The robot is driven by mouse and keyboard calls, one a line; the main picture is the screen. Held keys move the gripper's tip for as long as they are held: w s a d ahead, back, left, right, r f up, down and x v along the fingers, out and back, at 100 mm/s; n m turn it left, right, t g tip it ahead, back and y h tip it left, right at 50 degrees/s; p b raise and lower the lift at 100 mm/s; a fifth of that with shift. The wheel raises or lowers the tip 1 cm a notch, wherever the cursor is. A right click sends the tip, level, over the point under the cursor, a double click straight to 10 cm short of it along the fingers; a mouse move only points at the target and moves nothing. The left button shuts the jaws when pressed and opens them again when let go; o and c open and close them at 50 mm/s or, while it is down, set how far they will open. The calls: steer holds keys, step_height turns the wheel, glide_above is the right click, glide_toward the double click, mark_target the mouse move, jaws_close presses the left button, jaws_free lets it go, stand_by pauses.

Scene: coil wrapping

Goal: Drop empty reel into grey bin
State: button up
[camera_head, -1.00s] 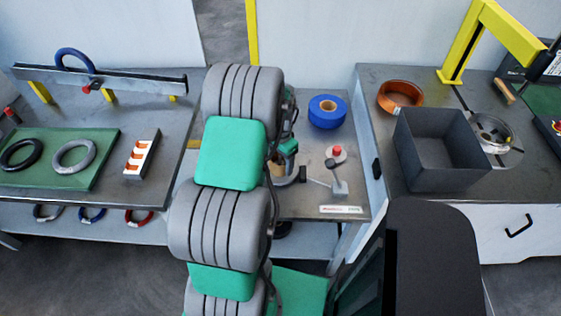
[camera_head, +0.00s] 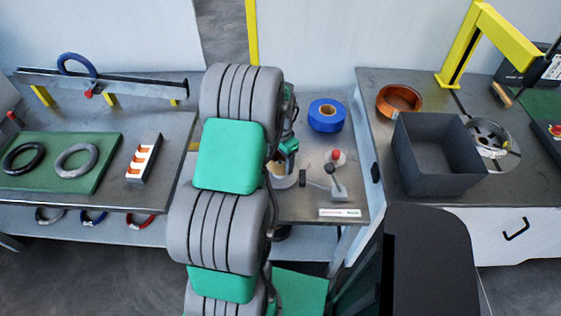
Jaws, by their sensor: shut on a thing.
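The grey bin (camera_head: 412,160) is an open dark box on the right-hand table, and its visible inside looks empty. My arm hangs down the middle of the view and hides most of my gripper (camera_head: 294,176), which is low over the middle table. A tan core with a pale, flange-like rim shows beside the arm, and I take it for the empty reel (camera_head: 281,179). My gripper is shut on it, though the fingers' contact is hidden. The reel is left of the bin, well apart from it.
A blue tape roll (camera_head: 327,115), a red button (camera_head: 336,155) and a small lever (camera_head: 336,183) are on the middle table. A copper coil (camera_head: 399,99), a round silver fixture (camera_head: 490,138) and a yellow arm (camera_head: 485,40) stand around the bin.

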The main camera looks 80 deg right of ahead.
steer(key=shift+r+p, duration=1.95)
steer(key=shift+r, duration=1.45)
steer(key=shift+w, duration=0.1)
